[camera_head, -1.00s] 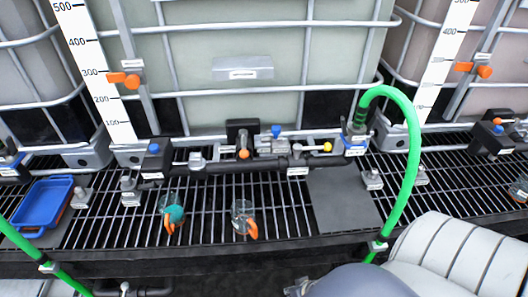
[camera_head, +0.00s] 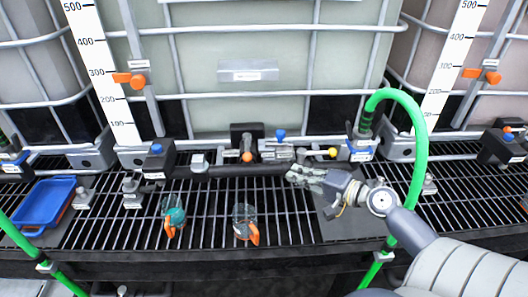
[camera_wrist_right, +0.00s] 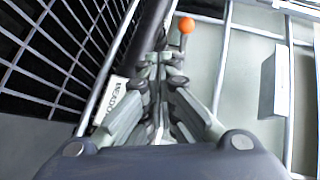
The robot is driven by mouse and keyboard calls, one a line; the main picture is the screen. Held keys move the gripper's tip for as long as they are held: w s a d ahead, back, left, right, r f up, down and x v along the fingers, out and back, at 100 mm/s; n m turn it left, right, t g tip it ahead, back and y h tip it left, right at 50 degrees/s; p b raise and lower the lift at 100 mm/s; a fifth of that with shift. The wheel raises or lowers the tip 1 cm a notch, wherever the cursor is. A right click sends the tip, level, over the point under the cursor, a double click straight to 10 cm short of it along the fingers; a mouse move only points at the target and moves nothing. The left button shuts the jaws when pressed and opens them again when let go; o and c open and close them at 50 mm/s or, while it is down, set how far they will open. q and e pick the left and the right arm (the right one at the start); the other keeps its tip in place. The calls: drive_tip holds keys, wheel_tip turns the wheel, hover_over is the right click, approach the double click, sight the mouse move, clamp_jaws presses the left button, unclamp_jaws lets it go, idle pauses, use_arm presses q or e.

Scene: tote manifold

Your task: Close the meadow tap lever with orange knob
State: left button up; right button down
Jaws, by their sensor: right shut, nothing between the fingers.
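The tap lever's orange knob (camera_head: 247,157) stands in front of a black valve block, at the middle of the dark pipe in the head view. In the wrist view the orange knob (camera_wrist_right: 187,25) sits on a short metal stem, just beyond my fingertips. My right gripper (camera_head: 291,173) is shut and empty. It is over the pipe, to the right of the orange knob and apart from it. Its closed fingers (camera_wrist_right: 165,65) point towards the knob in the wrist view and hide part of the pipe. A partly hidden label (camera_wrist_right: 118,97) reads "MEADO". My left gripper is not in view.
A blue knob (camera_head: 280,135) and a yellow knob (camera_head: 332,152) are close by on the pipe. A blue tray (camera_head: 45,205) is at left.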

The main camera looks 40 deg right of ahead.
wheel_tip(320, 180, up, 3)
drive_tip(key=d+m+t, duration=0.1)
drive_tip(key=d, duration=0.1)
drive_tip(key=p, duration=0.3)
approach(247, 147)
drive_tip(key=shift+m+h, duration=0.3)
drive_tip(key=w+d, duration=0.3)
drive_tip(key=shift+w+d+f, duration=0.1)
drive_tip(key=shift+w+d, duration=0.25)
drive_tip(key=shift+w, duration=0.05)
drive_tip(key=a+p, duration=0.1)
drive_tip(key=w+a+p, duration=0.1)
drive_tip(key=shift+w+a+f, duration=0.2)
drive_tip(key=shift+a+f, duration=0.15)
drive_tip(key=shift+w+a+f, duration=0.15)
drive_tip(key=shift+a, duration=0.2)
